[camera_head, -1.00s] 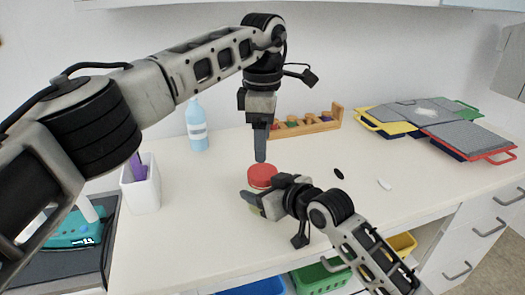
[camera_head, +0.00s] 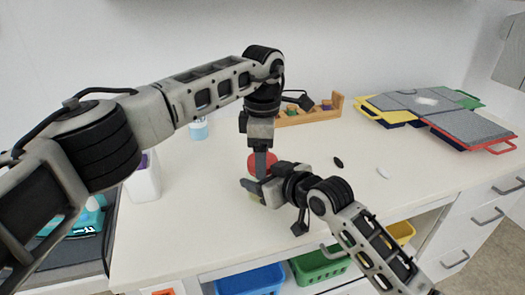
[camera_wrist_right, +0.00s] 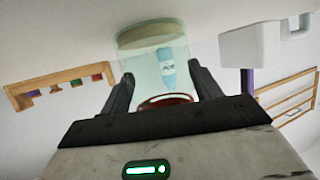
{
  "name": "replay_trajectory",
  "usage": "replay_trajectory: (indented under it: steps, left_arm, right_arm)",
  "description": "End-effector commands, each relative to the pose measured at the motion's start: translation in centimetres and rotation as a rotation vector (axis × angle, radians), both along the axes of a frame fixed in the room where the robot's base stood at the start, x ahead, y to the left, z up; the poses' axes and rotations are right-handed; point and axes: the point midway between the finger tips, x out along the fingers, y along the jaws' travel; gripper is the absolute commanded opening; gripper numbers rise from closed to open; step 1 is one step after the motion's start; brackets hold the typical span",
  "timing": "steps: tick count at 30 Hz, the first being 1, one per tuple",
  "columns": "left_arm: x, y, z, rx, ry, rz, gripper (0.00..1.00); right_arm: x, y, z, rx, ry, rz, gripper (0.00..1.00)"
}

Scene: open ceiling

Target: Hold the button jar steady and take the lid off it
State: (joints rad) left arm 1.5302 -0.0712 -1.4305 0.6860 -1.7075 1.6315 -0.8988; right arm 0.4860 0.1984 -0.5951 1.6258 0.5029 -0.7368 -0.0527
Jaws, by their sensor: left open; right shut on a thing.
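The button jar is a see-through greenish jar with a red lid (camera_head: 258,160). It stands on the white counter, and its body (camera_wrist_right: 140,48) shows best in the right wrist view. The lid also shows there as a red rim (camera_wrist_right: 165,99). My right gripper (camera_wrist_right: 160,84) is shut on the jar, one finger on each side of it. In the head view the right gripper (camera_head: 252,189) hides most of the jar's body. My left gripper (camera_head: 261,174) points straight down, open, with its fingertips at the lid and covering part of it. Contact with the lid cannot be told.
A blue bottle (camera_head: 198,129), partly behind my left arm, and a white cup (camera_head: 143,182) stand to the left. A wooden rack (camera_head: 312,117) is behind. Stacked trays (camera_head: 465,128) lie at the right. A dark oval piece (camera_head: 338,162) and a white one (camera_head: 383,172) lie right of the jar.

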Motion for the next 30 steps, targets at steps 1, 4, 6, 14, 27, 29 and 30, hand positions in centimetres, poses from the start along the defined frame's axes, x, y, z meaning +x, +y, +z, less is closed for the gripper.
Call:
replay_trajectory:
  steps: [1, 4, 6, 14, 27, 29, 30]
  left_arm:
    - [0.0, 0.0, 0.0, 0.0, 0.0, 0.0, 0.59]
    - [0.0, 0.0, 0.0, 0.0, 0.0, 0.0, 0.32]
    - [0.0, 0.0, 0.0, 0.0, 0.0, 0.0, 0.31]
    - [0.0, 0.0, 0.1, 0.0, 0.0, 0.0, 0.8]
    - [0.0, -0.1, 2.9, -0.002, -0.003, -0.001, 0.8]
    - [0.0, -0.1, 3.7, -0.001, -0.002, 0.0, 0.8]
    - [0.0, -0.1, 4.1, -0.001, -0.002, 0.0, 0.8]
  right_arm:
    - [0.0, 0.0, -0.1, 0.0, 0.002, 0.001, 0.0]
    - [0.0, 0.0, -0.1, 0.0, 0.002, 0.001, 0.0]
    - [0.0, 0.0, -0.1, 0.0, 0.002, 0.001, 0.0]
    - [0.0, 0.0, -0.1, 0.0, 0.002, 0.001, 0.0]
    - [0.0, 0.0, -0.1, 0.0, 0.002, 0.001, 0.0]
    - [0.0, 0.0, -0.1, 0.0, 0.002, 0.001, 0.0]
    - [0.0, 0.0, -0.1, 0.0, 0.002, 0.001, 0.0]
